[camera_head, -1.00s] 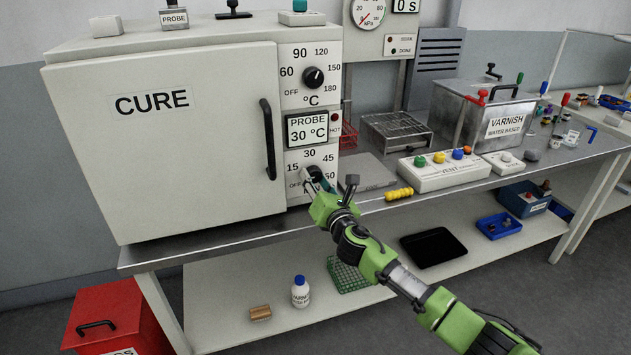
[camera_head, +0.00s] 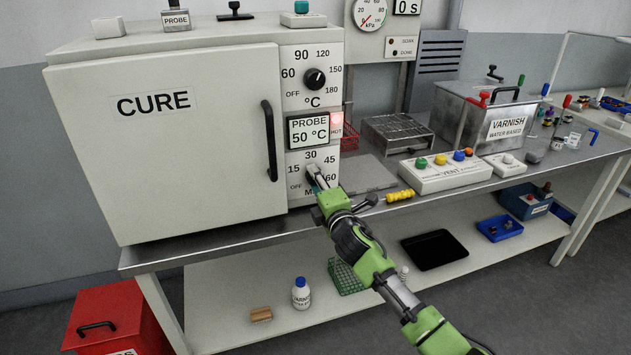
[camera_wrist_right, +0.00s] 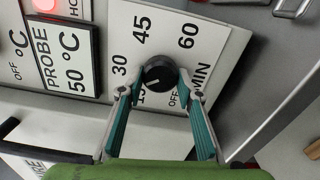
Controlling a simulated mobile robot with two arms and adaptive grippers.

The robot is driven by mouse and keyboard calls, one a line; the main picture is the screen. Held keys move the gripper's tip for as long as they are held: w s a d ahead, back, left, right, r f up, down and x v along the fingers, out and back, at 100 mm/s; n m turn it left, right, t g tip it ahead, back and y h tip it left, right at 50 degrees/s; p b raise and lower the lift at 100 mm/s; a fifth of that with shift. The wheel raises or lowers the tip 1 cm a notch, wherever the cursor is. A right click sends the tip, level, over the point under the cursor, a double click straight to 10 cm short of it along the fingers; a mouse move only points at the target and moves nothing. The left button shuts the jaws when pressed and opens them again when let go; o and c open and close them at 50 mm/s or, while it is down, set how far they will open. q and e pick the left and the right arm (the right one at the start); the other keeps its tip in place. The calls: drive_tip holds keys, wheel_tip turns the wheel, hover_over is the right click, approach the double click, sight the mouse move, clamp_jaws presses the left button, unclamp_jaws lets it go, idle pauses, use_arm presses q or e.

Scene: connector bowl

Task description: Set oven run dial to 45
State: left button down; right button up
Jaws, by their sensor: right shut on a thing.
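The oven's run dial (camera_wrist_right: 160,74) is a round black knob marked OFF, 15, 30, 45, 60 and MIN. In the right wrist view, its white mark appears to point between 15 and 30. My right gripper (camera_wrist_right: 158,80) has its two teal-padded fingers closed on opposite sides of the dial. In the head view, the right gripper (camera_head: 314,174) reaches the lower part of the oven panel and partly hides the dial. The oven (camera_head: 160,160) is a white box labelled CURE, with its door shut. My left gripper is not in view.
The temperature dial (camera_head: 314,78) sits above the display (camera_head: 308,131), which reads PROBE 50 °C. The HOT lamp (camera_head: 337,121) glows red. A door handle (camera_head: 269,140) is left of the panel. A vent button box (camera_head: 445,172) and yellow-handled tool (camera_head: 400,195) lie to the right.

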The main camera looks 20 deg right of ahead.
drive_tip(key=shift+d+r+m+p, duration=0.1)
drive_tip(key=shift+m+p, duration=0.85)
drive_tip(key=shift+m, duration=3.4)
drive_tip(key=shift+d+r+m+p, duration=0.1)
drive_tip(key=shift+m+p, duration=0.8)
drive_tip(key=shift+m, duration=3.45)
drive_tip(key=o, duration=1.1)
drive_tip(key=s, duration=1.2)
drive_tip(key=shift+d, duration=0.2)
